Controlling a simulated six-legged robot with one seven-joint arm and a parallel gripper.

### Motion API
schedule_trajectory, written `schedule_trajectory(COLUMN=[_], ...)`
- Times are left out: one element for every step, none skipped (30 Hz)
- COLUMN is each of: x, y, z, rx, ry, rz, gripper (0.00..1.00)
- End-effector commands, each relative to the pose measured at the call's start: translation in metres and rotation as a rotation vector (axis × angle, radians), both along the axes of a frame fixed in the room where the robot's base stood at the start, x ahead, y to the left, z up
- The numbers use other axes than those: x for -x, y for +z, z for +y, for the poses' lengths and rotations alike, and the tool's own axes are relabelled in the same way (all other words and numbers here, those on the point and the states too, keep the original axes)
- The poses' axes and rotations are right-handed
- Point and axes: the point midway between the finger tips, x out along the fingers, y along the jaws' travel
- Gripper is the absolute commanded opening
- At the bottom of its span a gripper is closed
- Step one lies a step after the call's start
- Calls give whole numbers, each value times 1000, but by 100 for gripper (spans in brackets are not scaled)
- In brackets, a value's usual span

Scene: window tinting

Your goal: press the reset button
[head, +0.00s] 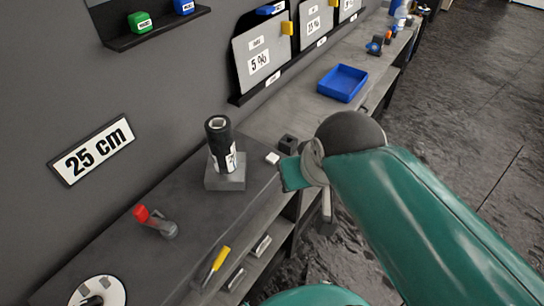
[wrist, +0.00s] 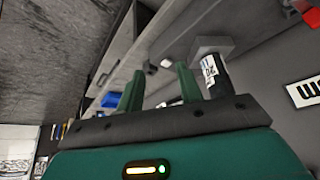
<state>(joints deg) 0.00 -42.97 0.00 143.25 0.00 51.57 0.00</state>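I cannot make out any thing marked as a reset button. A small white block (head: 272,158) and a small dark box (head: 288,143) sit near the right edge of the dark counter (head: 190,205). My gripper (wrist: 160,70) is open and empty in the wrist view, with its two green fingers apart. The white block (wrist: 166,63) shows between the fingers, beyond them and not touching. In the head view my arm partly hides the gripper, close to the counter's right edge.
A black labelled cylinder (head: 219,145) stands on a grey block left of my gripper. A red-topped item (head: 155,220) and a white disc (head: 98,292) are nearer. A blue tray (head: 342,83) lies on the farther bench. Dark floor lies open at right.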

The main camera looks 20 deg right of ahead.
Motion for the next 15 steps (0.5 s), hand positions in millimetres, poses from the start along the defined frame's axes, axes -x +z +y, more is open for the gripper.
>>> schedule_trajectory(x=[0,0,0,0,0,0,0,0,0,0,0,0,0,0,0], y=[0,0,0,0,0,0,0,0,0,0,0,0,0,0,0], z=[0,0,0,0,0,0,0,0,0,0,0,0,0,0,0], rx=[0,0,0,0,0,0,0,0,0,0,0,0,0,0,0], ry=[0,0,0,0,0,0,0,0,0,0,0,0,0,0,0], rz=[0,0,0,0,0,0,0,0,0,0,0,0,0,0,0], gripper=[26,20,12,6,0,0,0,0,0,0,0,0,0,0,0])
